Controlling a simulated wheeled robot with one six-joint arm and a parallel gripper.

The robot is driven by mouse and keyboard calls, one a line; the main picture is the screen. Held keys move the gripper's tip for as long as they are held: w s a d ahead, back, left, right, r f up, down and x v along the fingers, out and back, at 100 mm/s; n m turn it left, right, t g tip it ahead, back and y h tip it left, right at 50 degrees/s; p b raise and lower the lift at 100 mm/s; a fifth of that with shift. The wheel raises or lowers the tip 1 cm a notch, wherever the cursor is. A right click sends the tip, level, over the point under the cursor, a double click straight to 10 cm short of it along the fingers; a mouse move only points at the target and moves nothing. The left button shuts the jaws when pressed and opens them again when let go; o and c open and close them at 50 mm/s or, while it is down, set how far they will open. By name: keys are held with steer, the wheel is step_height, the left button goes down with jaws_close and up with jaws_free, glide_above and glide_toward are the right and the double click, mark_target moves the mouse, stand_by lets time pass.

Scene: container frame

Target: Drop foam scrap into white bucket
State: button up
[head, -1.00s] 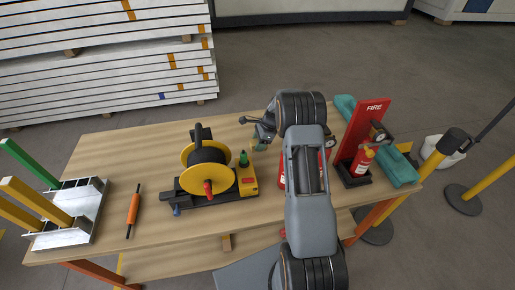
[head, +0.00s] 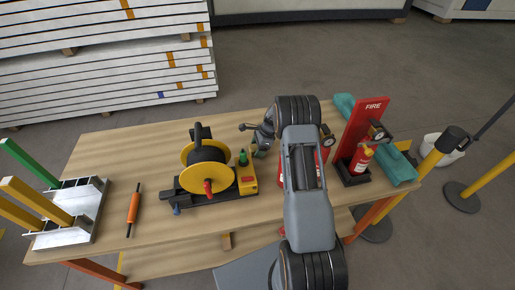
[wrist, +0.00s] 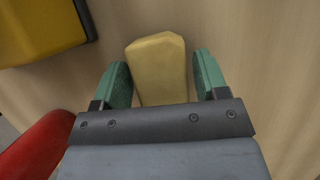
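The foam scrap (wrist: 158,68) is a pale yellow block on the wooden table, seen in the wrist view. My gripper (wrist: 162,75) is open, with one green finger pad on each side of the block. A narrow gap shows at the right pad; contact at the left pad is unclear. In the head view my gripper (head: 260,150) is low over the table right of the cable reel, and I cannot make out the scrap there. The white bucket (head: 436,143) stands on the floor beyond the table's right end, partly hidden by a yellow post.
A yellow cable reel (head: 208,168) stands left of my gripper on the table (head: 120,160). A red fire extinguisher stand (head: 366,125) and a teal beam (head: 403,171) are at the right end. Yellow posts (head: 434,160) stand near the bucket. An orange-handled tool (head: 133,209) lies left.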

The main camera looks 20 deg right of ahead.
steer(key=shift+o, duration=0.5)
steer(key=shift+r, duration=0.1)
